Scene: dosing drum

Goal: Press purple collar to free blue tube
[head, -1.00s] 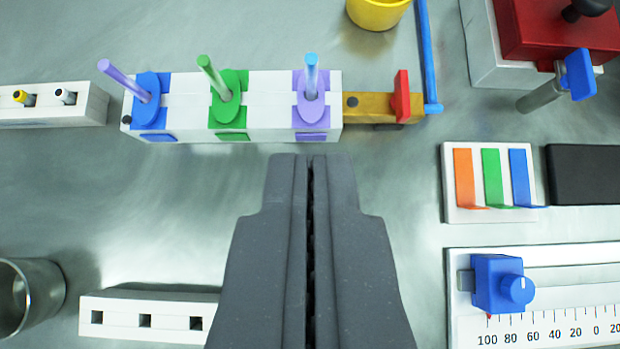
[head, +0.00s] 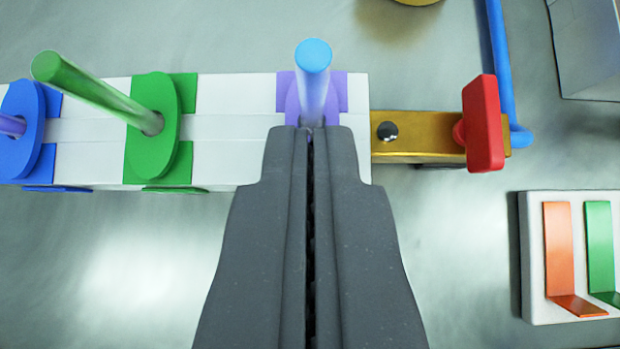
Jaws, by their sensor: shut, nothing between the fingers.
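The purple collar (head: 291,104) sits on the right end of the white block (head: 237,105). The blue tube (head: 313,80) stands up out of this collar. My gripper (head: 311,130) is shut and empty. Its fingertips overlap the front part of the purple collar in the view and hide it, just in front of the tube's base. I cannot tell whether the tips touch the collar.
To the left, the green collar (head: 152,160) holds a tilted green tube (head: 90,88), and the blue collar (head: 24,150) holds a purple tube. To the right are a brass bracket (head: 425,128) with a red handle (head: 483,122) and a blue rod (head: 501,60). Orange (head: 560,240) and green tabs stand lower right.

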